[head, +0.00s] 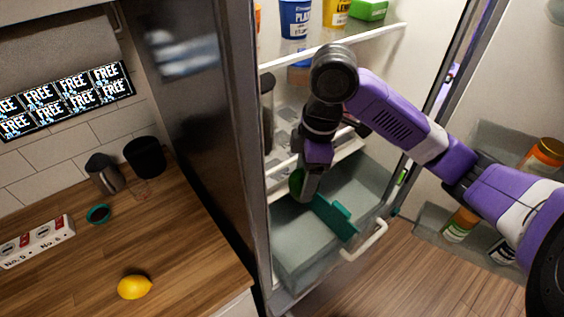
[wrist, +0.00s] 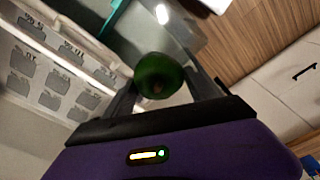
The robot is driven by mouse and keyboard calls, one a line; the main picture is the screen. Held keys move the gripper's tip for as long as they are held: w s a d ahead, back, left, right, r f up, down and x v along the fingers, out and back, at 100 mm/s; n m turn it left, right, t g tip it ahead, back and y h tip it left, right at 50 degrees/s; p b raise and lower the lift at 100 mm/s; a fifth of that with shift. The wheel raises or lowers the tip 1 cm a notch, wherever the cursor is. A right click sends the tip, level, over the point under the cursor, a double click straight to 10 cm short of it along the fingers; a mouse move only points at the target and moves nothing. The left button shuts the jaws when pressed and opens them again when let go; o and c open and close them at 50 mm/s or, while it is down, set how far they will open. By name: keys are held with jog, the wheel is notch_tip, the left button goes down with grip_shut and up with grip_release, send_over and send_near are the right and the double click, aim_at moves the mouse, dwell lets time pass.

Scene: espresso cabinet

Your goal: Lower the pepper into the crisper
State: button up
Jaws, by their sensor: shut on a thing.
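A dark green pepper (wrist: 158,76) is held between the two fingers of my gripper (wrist: 155,92) in the wrist view. In the head view the pepper (head: 296,182) shows as a green patch, mostly hidden behind my gripper (head: 304,192). The crisper (head: 295,250) is a grey, translucent drawer pulled out at the bottom of the open fridge, with a pale handle (head: 366,242) at its front. My gripper is over the crisper, pointing down. How far the pepper is above the crisper floor is hard to tell.
A teal divider (head: 336,217) stands in the crisper beside my gripper. A fridge shelf (head: 335,45) with tubs is above. The open door with bottles (head: 459,224) is at right. A lemon (head: 134,287) lies on the wooden counter (head: 190,235) at left.

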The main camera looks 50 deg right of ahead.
jog(key=shift+w+f, duration=0.15)
jog(key=shift+w, duration=0.05)
jog(key=shift+f, duration=0.3)
notch_tip(320, 180, down, 8)
jog(key=b, duration=0.5)
jog(key=shift+r, duration=0.2)
jog(key=shift+f+b, duration=0.75)
jog(key=shift+b, duration=0.05)
notch_tip(320, 180, down, 15)
jog(key=b, duration=1.3)
jog(key=shift+f, duration=0.2)
dwell(0.9)
jog(key=shift+f+b, duration=1.4)
jog(key=shift+f, duration=0.1)
dwell(1.1)
